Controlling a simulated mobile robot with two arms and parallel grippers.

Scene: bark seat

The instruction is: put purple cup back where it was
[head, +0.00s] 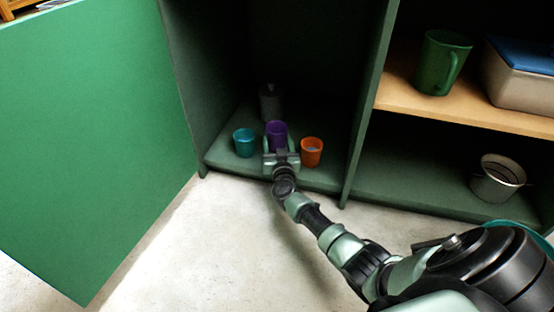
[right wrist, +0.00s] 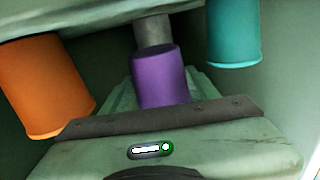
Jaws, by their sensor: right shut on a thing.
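The purple cup (head: 277,130) is in the lower left compartment of the green cabinet, between a teal cup (head: 244,143) on its left and an orange cup (head: 312,152) on its right. My right gripper (head: 281,147) reaches in from the front and is shut on the purple cup, whose lower part it hides. In the right wrist view the purple cup (right wrist: 160,77) stands between the fingers, with the orange cup (right wrist: 45,85) and teal cup (right wrist: 234,35) apart on either side. Whether the cup touches the cabinet floor, I cannot tell. My left gripper is not in view.
A dark grey container (head: 271,103) stands behind the purple cup. The open green door (head: 95,140) is at the left and a divider (head: 368,100) at the right. Right compartments hold a green mug (head: 438,62), a blue-lidded box (head: 520,72) and a pale pot (head: 497,180).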

